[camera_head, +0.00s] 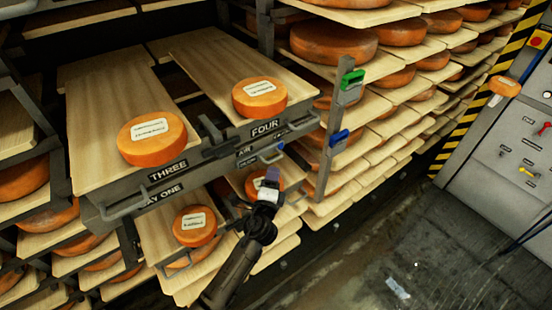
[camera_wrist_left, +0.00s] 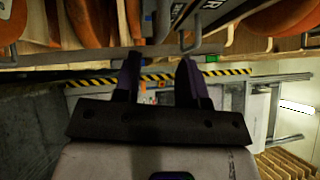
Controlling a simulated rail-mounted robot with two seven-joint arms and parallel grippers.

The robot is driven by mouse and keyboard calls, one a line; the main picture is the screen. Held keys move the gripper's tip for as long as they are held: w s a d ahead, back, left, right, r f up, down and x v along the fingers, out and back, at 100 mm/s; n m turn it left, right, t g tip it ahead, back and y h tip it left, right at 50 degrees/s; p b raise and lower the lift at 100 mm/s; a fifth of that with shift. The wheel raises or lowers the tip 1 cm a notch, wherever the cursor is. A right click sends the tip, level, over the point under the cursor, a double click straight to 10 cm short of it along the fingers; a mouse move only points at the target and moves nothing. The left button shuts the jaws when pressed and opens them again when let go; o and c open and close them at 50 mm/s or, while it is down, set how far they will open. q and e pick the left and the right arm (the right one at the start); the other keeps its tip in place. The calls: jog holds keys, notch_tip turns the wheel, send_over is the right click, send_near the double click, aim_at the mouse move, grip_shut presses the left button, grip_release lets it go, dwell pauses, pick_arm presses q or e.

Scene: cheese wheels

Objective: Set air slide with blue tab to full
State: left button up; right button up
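A narrow slide strip labelled AIR (camera_head: 245,151) runs along the rack front below the FOUR board. A small blue piece (camera_head: 280,146) shows at its right end; I cannot tell its exact setting. A larger blue tab (camera_head: 339,137) sits on the upright post to the right, below a green tab (camera_head: 352,78). My left gripper (camera_head: 270,174) is just below the strip's right end, apart from the post. In the left wrist view my left gripper (camera_wrist_left: 160,62) has its two dark purple fingers spread, with nothing clearly between them. My right gripper is out of view.
Boards marked THREE (camera_head: 168,172) and FOUR (camera_head: 265,128) jut out with labelled cheese wheels on them. A metal handle (camera_head: 127,206) sticks out at the left. A grey control panel (camera_head: 505,150) with a striped edge stands at the right. The floor (camera_head: 400,255) before it is mostly clear.

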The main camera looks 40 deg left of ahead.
aim_at(276, 160)
pick_arm(q)
jog(key=shift+x, duration=3.45)
grip_shut()
